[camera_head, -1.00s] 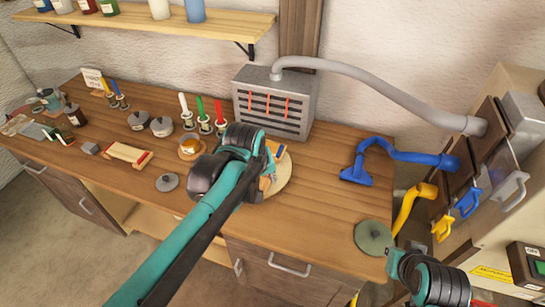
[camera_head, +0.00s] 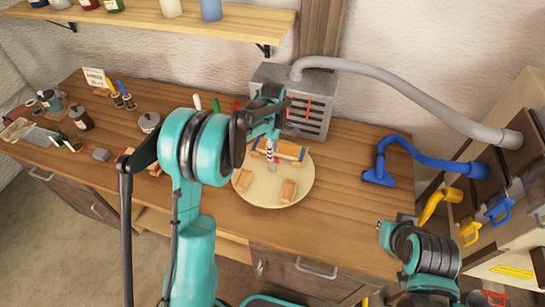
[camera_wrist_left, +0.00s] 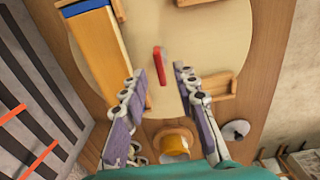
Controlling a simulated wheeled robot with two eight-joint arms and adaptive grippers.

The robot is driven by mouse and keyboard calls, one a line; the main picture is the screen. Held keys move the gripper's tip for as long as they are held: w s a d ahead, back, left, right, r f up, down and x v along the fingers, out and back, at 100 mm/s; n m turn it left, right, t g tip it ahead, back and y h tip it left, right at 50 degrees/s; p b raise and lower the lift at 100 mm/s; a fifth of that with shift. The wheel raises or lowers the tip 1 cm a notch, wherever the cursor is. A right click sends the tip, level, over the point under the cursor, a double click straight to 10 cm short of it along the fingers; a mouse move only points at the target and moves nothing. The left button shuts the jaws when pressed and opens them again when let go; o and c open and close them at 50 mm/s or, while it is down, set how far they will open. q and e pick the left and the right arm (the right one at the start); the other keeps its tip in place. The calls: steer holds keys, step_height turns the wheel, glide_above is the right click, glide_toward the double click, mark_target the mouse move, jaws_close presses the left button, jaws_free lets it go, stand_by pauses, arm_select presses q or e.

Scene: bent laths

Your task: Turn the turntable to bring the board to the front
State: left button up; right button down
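The round cream turntable (camera_head: 262,197) lies on the workbench. An orange-brown wooden board with blue ends (camera_head: 291,153) lies on its far side, towards the grey box; the wrist view shows this board (camera_wrist_left: 95,45) left of the fingers. Two small wooden blocks (camera_head: 288,190) sit on the nearer part of the disc. A red upright peg (camera_wrist_left: 160,65) stands on the disc. My left gripper (camera_wrist_left: 160,79) is open above the disc, its fingertips to either side of the peg's line; contact cannot be told. My right gripper (camera_head: 386,236) is at the lower right, its fingers unclear.
A grey slotted heater box (camera_head: 290,85) with a hose stands behind the turntable. A blue nozzle (camera_head: 378,172) lies to the right. Jars and tools crowd the left bench. A yellow-topped pot (camera_wrist_left: 174,144) is near the left gripper. The bench front right of the turntable is clear.

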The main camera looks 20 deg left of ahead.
mark_target(273, 164)
arm_select(q)
steer(key=shift+f, duration=1.75)
jaws_close()
